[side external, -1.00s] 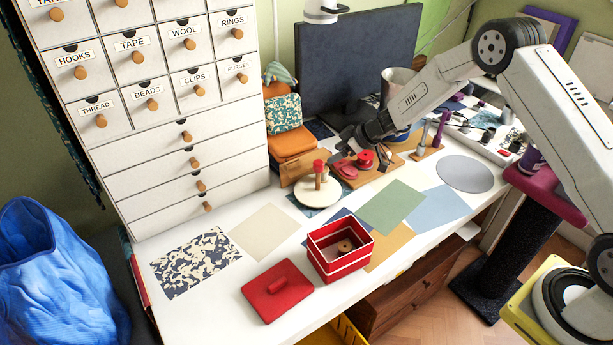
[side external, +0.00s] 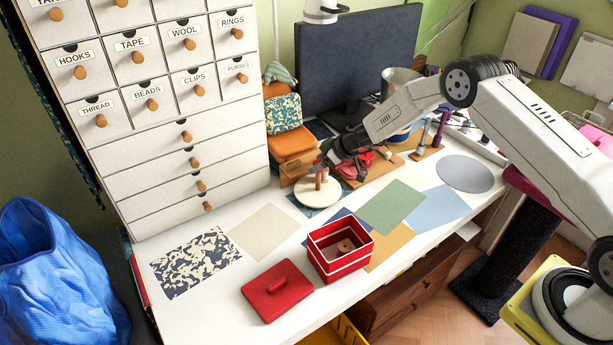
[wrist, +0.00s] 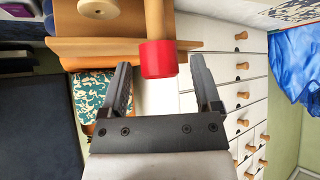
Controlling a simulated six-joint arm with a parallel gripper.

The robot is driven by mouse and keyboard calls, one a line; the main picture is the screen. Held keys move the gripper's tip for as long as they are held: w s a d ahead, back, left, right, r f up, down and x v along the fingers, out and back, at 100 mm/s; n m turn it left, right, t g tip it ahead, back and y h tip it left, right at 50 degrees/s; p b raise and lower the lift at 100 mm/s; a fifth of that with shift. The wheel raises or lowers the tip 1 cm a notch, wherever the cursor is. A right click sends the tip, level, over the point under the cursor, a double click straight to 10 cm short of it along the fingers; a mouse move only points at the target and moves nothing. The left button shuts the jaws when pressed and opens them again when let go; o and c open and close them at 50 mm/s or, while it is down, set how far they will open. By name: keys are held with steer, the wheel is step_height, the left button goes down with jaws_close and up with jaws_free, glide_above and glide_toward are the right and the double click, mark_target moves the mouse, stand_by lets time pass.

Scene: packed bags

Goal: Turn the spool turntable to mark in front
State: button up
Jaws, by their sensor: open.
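The spool turntable is a cream round disc (side external: 313,196) with a short wooden post (side external: 320,180) standing on it, at the desk's back beside the drawer cabinet. My gripper (side external: 324,160) is at the top of the post, hiding most of its red cap in the side view. In the wrist view, the red cap (wrist: 158,60) lies between the two fingertips of my open gripper (wrist: 160,68), with a gap on both sides. The fingers do not appear to touch it. I cannot make out a mark on the disc.
Wooden pieces (side external: 296,168) stand close behind the turntable, with patterned and orange pouches (side external: 290,143) beyond. Red parts on a wooden board (side external: 372,165) lie to its right. The open red box (side external: 340,262) and its lid (side external: 277,291) are in front. The drawer cabinet (side external: 165,160) stands left.

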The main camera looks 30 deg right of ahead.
steer(key=shift+w+a+f, duration=0.1)
steer(key=shift+f, duration=0.05)
jaws_close()
stand_by(1.4)
